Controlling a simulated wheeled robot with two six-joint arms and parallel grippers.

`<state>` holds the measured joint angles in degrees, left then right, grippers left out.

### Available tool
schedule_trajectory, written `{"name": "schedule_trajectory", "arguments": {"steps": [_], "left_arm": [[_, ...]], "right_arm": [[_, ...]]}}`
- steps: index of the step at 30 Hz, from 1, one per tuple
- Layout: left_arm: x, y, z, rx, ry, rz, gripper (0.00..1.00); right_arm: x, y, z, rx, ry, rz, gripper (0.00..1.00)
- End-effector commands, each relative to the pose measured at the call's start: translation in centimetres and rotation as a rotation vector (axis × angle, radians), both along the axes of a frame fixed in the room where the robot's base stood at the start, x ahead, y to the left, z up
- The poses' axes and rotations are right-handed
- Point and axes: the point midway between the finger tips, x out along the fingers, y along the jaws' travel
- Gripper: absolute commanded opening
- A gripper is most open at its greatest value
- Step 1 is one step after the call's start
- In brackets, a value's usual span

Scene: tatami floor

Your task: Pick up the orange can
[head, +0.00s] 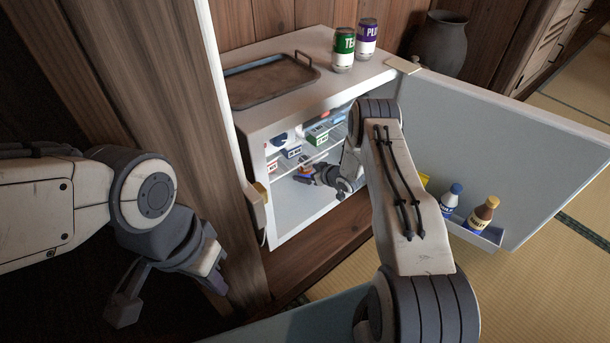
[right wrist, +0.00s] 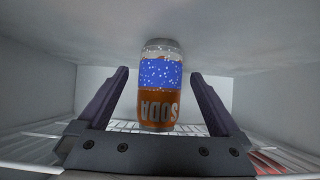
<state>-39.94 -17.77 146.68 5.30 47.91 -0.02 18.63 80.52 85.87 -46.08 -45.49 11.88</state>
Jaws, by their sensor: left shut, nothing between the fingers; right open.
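The orange can (right wrist: 160,108), with a blue speckled band and SODA lettering that reads upside down, shows in the right wrist view. It stands between the two spread fingers of my right gripper (right wrist: 160,74), with a visible gap on each side. In the head view my right gripper (head: 308,180) reaches into the open fridge (head: 300,212), low under the shelf; the can is too small to make out surely there. My left gripper (head: 128,302) is shut and empty at the lower left, outside the fridge beside a wooden post.
Small cartons (head: 292,152) sit on the fridge's wire shelf. A tray (head: 270,82), a green can (head: 343,52) and a purple can (head: 367,38) stand on top. The open door (head: 530,150) holds bottles (head: 483,213) at right. A wooden post (head: 150,90) is at left.

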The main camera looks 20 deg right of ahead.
Motion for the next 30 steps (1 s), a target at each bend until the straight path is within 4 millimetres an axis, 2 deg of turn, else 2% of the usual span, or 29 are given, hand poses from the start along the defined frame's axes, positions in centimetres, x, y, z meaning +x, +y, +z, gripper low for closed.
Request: {"name": "schedule_trajectory", "arguments": {"steps": [1,3,13,14,15,17,21,30], "left_arm": [[0.0,0.0,-1.2,0.000,0.000,0.000,0.00],[0.0,0.0,-1.6,0.000,0.000,0.000,0.00],[0.0,0.0,-1.6,0.000,0.000,0.000,0.00],[0.0,0.0,-1.6,0.000,0.000,0.000,0.00],[0.0,0.0,-1.6,0.000,0.000,0.000,0.00],[0.0,0.0,-1.6,0.000,0.000,0.000,0.00],[0.0,0.0,-1.6,0.000,0.000,0.000,0.00],[0.0,0.0,-1.5,0.000,0.000,0.000,0.00]], "right_arm": [[0.7,0.2,-0.9,-0.001,-0.004,0.002,1.00],[1.2,0.5,-1.2,-0.001,-0.002,0.003,1.00],[1.7,0.8,-1.1,0.000,0.000,0.002,1.00],[1.7,0.8,-1.1,0.000,0.000,0.002,0.92],[1.7,0.8,-1.1,0.000,0.000,0.002,0.77],[1.7,0.7,-1.1,0.000,0.000,0.002,0.54],[1.7,0.7,-1.2,0.000,0.000,0.002,0.01],[1.7,0.7,-1.0,-0.001,-0.001,0.002,0.00]]}}
